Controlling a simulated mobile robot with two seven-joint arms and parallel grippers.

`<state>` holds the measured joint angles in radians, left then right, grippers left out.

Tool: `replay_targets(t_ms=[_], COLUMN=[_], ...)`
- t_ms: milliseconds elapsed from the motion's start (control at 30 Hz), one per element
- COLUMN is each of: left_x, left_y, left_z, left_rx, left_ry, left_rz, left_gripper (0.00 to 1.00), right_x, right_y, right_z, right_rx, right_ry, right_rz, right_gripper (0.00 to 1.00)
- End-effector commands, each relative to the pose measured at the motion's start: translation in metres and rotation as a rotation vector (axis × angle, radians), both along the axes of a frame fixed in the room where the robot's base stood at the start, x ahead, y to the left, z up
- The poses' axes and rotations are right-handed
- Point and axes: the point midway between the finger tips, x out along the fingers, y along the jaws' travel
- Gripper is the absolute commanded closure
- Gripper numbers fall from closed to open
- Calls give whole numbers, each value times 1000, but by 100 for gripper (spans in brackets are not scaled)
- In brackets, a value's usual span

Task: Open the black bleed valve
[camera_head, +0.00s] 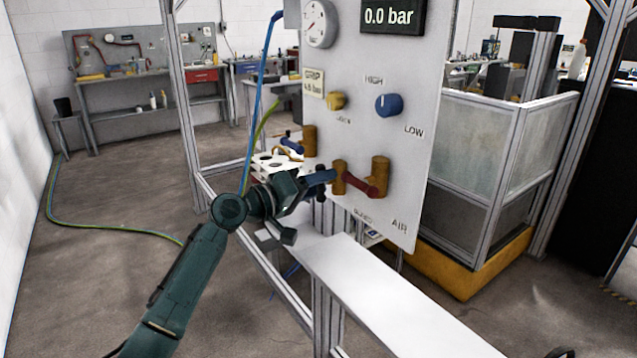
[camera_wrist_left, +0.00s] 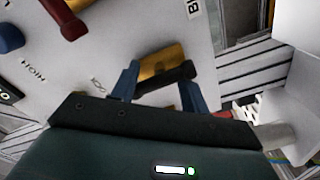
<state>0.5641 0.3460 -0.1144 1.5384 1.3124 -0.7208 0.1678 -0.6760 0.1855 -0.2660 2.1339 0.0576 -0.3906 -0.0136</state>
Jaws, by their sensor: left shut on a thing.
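The black bleed valve shows in the left wrist view as a black handle (camera_wrist_left: 168,83) in front of a brass body (camera_wrist_left: 165,58). In that picture the handle runs roughly along the body. My left gripper (camera_wrist_left: 160,88) has its two blue fingers on either side of the handle and is shut on it. In the head view, my left gripper (camera_head: 320,178) reaches the panel from the left, at the brass body (camera_head: 339,176). My right gripper is not in view.
A red lever (camera_head: 362,183) on the AIR valve sits just right of the brass body. Above are a blue knob (camera_head: 389,105), a yellow knob (camera_head: 337,100), a gauge (camera_head: 319,22) and a display (camera_head: 392,15) reading 0.0 bar. A white shelf (camera_head: 385,290) runs below the panel.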

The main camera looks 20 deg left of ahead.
Motion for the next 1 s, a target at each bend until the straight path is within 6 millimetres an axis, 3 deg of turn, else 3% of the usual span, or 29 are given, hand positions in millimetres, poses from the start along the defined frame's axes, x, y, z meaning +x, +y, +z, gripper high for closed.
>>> replay_targets(t_ms=[33,233,267,467,667,900,1000], left_x=[0,0,0,-1,-18,-62,-78], left_y=[0,0,0,0,15,49,60], left_z=[-2,-3,-3,-4,-6,-5,-4], left_rx=[-65,-64,-64,-64,-51,-19,-12], left_ry=[45,46,46,47,42,23,16], left_rz=[-5,-5,-5,-6,-3,0,-1], left_gripper=[78,78,53,37,37,31,31], right_x=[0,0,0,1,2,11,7], right_y=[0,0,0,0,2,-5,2], right_z=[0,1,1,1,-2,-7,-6], right_rx=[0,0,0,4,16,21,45], right_ry=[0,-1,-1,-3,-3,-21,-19], right_rz=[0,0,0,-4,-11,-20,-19], right_gripper=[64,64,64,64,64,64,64])
